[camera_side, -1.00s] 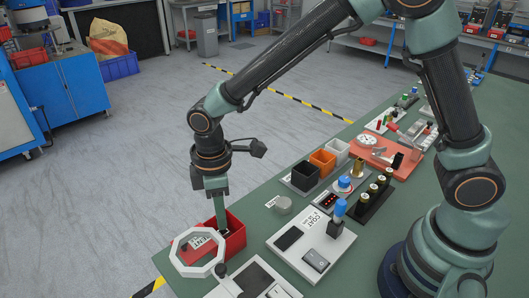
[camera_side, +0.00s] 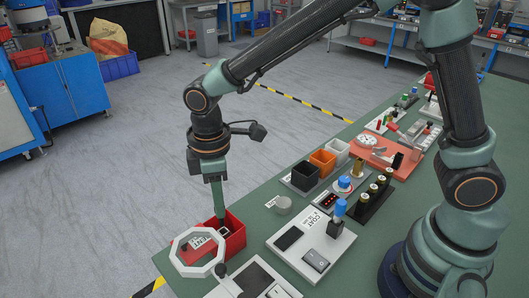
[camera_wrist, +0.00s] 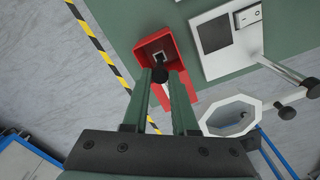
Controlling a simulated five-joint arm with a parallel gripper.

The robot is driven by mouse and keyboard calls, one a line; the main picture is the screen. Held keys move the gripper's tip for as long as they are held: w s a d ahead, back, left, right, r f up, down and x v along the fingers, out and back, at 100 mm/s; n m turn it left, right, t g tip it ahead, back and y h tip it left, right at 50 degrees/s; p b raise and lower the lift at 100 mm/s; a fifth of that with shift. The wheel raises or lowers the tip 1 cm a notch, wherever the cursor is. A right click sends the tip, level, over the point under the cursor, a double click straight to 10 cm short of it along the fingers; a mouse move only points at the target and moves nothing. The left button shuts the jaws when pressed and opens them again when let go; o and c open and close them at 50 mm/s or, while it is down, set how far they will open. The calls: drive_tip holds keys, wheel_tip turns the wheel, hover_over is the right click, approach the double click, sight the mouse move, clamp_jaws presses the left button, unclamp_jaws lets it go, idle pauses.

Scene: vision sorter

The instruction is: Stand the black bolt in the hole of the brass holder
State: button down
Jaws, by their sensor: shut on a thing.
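My gripper (camera_side: 221,217) points down into the red open box (camera_side: 237,240) at the near edge of the bench. In the wrist view my gripper (camera_wrist: 160,82) is shut on a dark, round-topped piece (camera_wrist: 160,74), which looks like the black bolt's head. Its lower part is hidden. A small dark square with a pale edge (camera_wrist: 158,57) shows beyond it in the box. A brass-coloured upright piece (camera_side: 358,166) stands farther back on the bench beside a blue-topped part. It may be the brass holder; its hole cannot be made out.
A white octagonal ring (camera_side: 179,266) stands close beside the red box. A white panel labelled COAT (camera_side: 328,257) lies to the right. A black rack with brass-coloured cylinders (camera_side: 362,213) and black, orange and white bins (camera_side: 322,159) stand farther back. Green bench shows between them.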

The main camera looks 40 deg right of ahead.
wheel_tip(320, 180, up, 10)
drive_tip(key=w+d+r+m, duration=0.15)
drive_tip(key=d+m, duration=0.45)
drive_tip(key=d, duration=1.8)
drive_tip(key=s+d+m, duration=0.3)
drive_tip(key=s+d, duration=0.2)
drive_tip(key=d, duration=0.4)
drive_tip(key=s+d+m, duration=0.3)
drive_tip(key=s+d, duration=0.2)
drive_tip(key=d, duration=0.4)
wheel_tip(320, 180, down, 12)
drive_tip(key=shift+w+r, duration=0.15)
drive_tip(key=shift+a+f, duration=0.1)
drive_tip(key=shift+f, duration=1.7)
